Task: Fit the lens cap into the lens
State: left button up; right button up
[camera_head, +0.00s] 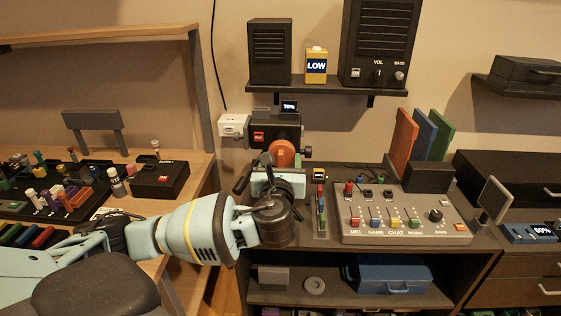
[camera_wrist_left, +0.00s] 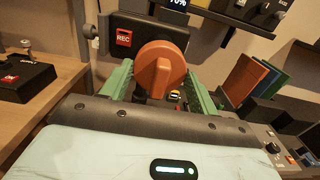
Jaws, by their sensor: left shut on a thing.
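The lens cap (camera_head: 283,152) is an orange disc with a raised grip bar. In the left wrist view the cap (camera_wrist_left: 163,68) faces me, with its bar upright. My left gripper (camera_head: 281,164) is shut on it, with one green finger on each side in the left wrist view. Behind the cap is the dark camera (camera_head: 262,134) with a red REC label and a small screen on top; the camera (camera_wrist_left: 118,28) also shows in the left wrist view. The cap hides the lens, so I cannot tell whether they touch. My right gripper is not in view.
A shelf (camera_head: 330,86) with speakers hangs above the camera. A white socket box (camera_head: 233,125) is left of it. A mixer panel (camera_head: 400,212) and upright coloured panels (camera_head: 424,137) stand to the right. A wooden desk (camera_head: 195,165) with small parts lies left.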

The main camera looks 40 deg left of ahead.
pick_arm(q)
jog(key=shift+w+a, duration=0.35)
jog(key=shift+w, duration=0.25)
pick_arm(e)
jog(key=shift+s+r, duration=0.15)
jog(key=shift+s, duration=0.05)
pick_arm(q)
jog(key=shift+w+a, duration=0.2)
jog(key=shift+w, duration=0.1)
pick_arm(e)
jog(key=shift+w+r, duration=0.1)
pick_arm(q)
jog(key=shift+w, duration=0.15)
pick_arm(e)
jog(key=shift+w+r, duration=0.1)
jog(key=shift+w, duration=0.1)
pick_arm(q)
jog(key=shift+w+a, duration=0.15)
jog(key=o, duration=1.2)
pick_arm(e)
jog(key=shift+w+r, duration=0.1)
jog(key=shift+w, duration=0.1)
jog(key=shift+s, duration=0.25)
